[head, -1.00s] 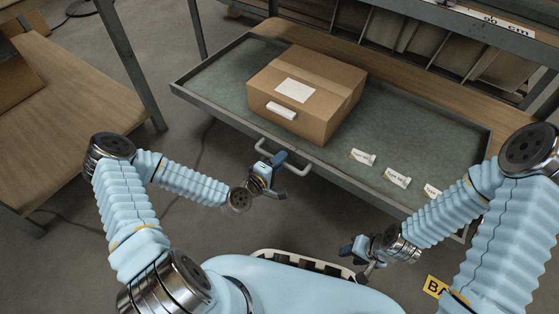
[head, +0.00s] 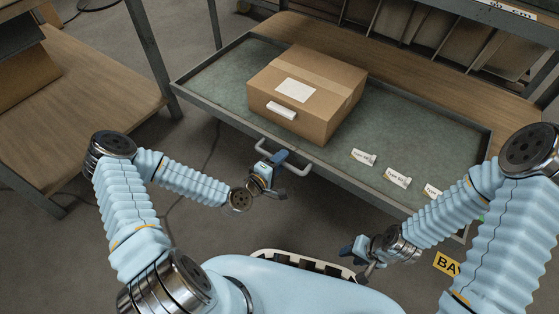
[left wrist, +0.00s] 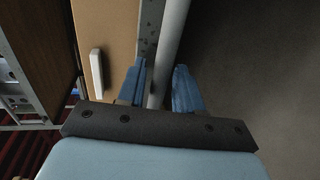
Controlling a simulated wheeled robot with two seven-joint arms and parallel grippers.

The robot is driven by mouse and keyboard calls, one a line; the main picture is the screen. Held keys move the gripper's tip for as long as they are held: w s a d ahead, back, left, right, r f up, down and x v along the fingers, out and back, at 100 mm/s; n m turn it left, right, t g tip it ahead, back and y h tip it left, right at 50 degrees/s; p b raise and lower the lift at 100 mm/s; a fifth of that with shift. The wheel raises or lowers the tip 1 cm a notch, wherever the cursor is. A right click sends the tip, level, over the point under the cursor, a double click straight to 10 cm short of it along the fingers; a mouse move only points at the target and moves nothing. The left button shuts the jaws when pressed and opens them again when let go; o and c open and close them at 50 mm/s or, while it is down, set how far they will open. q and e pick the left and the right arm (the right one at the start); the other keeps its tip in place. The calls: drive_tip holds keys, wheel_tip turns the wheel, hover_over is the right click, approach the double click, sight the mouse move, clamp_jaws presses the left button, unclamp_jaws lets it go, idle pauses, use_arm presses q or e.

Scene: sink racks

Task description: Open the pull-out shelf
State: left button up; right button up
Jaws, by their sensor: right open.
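The pull-out shelf (head: 222,121) is a grey metal tray with a green lining, standing well out from under the workbench in the head view. Its pale curved handle (head: 298,172) is on the front edge. The fingertip contact is partly hidden. My right gripper (head: 357,255) is open and empty, low in front of the shelf and apart from it.
A cardboard box (head: 335,105) sits on the shelf, with several small white labels (head: 397,179) along the front right. A wooden table (head: 85,95) stands at the left. The wooden bench top (head: 400,80) lies behind the shelf. Bare floor shows in front.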

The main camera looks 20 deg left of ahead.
use_arm(q)
drive_tip(key=p+v, duration=0.4)
drive_tip(key=v, duration=0.9)
drive_tip(key=shift+s, duration=0.4)
drive_tip(key=shift+a, duration=0.15)
drive_tip(key=s+d+r+m+g+y+p, duration=0.1)
drive_tip(key=s+d+r+m+g+p, duration=0.1)
drive_tip(key=s+d+m+g+p, duration=0.5)
drive_tip(key=s+m+g+p, duration=0.1)
drive_tip(key=m+g+p, duration=0.3)
drive_tip(key=m+g, duration=0.1)
drive_tip(key=shift+d+r+g, duration=0.3)
drive_tip(key=shift+d+g, duration=0.1)
drive_tip(key=shift+g, duration=0.5)
